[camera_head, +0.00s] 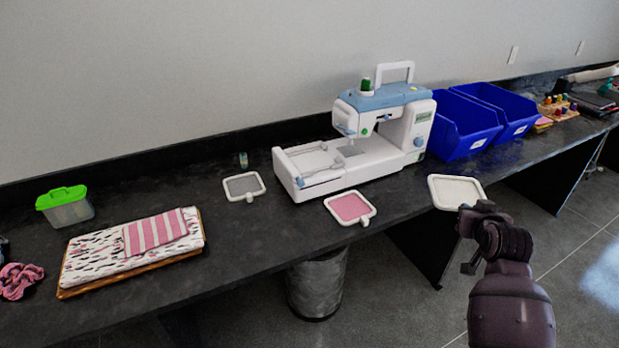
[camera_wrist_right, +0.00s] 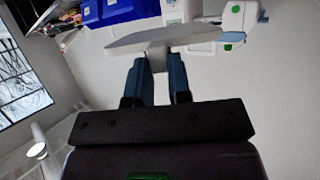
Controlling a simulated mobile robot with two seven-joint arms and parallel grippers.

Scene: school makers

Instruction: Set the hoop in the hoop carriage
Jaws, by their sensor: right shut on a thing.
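My right gripper (camera_head: 466,208) is shut on a white-framed hoop with cream fabric (camera_head: 457,191). It holds the hoop near the bench's front edge, right of the embroidery machine (camera_head: 385,128). In the right wrist view the two fingers (camera_wrist_right: 164,75) pinch the hoop (camera_wrist_right: 165,38), seen nearly edge-on. The hoop carriage (camera_head: 306,174) is the white framed part at the machine's left end, and no hoop is seen in it. A pink hoop (camera_head: 350,207) and a grey hoop (camera_head: 243,186) lie on the bench, in front and left of the machine. My left gripper is out of view.
Blue bins (camera_head: 465,125) stand right of the machine on the dark bench (camera_head: 255,222). A green-lidded box (camera_head: 65,205) and a board with patterned and striped cloth (camera_head: 133,247) are at the left. A bin (camera_head: 317,283) stands below the bench edge.

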